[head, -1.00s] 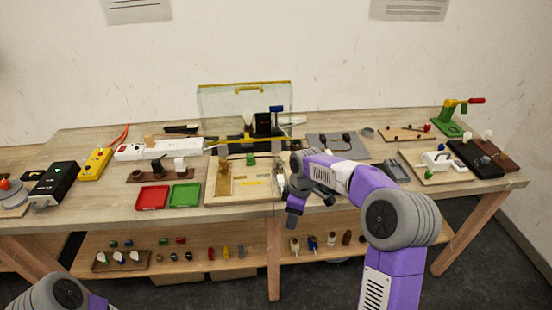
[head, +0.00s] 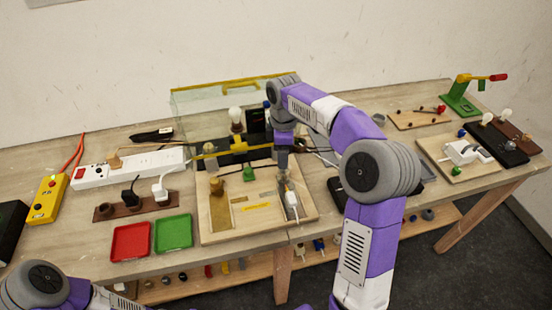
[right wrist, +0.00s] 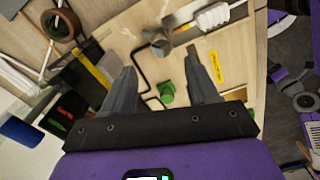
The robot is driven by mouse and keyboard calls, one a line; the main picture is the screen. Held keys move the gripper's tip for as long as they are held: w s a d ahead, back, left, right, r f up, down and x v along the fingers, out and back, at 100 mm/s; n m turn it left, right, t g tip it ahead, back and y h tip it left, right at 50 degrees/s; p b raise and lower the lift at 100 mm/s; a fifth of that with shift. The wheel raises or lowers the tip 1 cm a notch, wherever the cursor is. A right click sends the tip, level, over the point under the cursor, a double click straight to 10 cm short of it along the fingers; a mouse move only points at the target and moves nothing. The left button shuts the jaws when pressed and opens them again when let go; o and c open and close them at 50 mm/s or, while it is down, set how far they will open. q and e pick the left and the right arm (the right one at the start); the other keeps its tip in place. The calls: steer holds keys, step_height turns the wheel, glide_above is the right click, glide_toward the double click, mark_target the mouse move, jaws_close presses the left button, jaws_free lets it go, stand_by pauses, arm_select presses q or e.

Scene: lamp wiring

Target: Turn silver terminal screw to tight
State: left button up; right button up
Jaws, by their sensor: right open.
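The silver terminal (head: 292,207) is a grey metal strip on the right part of a light wooden board (head: 217,236). A white ribbed piece lies over it. In the right wrist view a silver screw (right wrist: 160,46) with a small side lever stands near the strip's end. My right gripper (head: 284,172) points down over the board, close to the strip's far end. In the right wrist view the right gripper (right wrist: 160,72) is open and empty, with the screw beyond its tips. I cannot tell how tight the screw is. My left gripper is out of view.
A green block (head: 249,174) and a brass strip (head: 220,208) are on the same board. Behind it stands a clear case (head: 200,104) with a yellow bar and a bulb in front. Red (head: 131,240) and green (head: 173,231) trays lie left of the board.

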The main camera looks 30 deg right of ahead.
mark_target(283, 171)
steer(key=f, duration=0.2)
steer(key=f+b, duration=0.1)
steer(key=f, duration=0.2)
steer(key=shift+s+f+b, duration=0.25)
steer(key=shift+f+b, duration=0.1)
steer(key=shift+b, duration=0.05)
steer(key=shift+f, duration=0.55)
steer(key=shift+w, duration=0.1)
steer(key=c, duration=1)
steer(key=shift+c, duration=0.2)
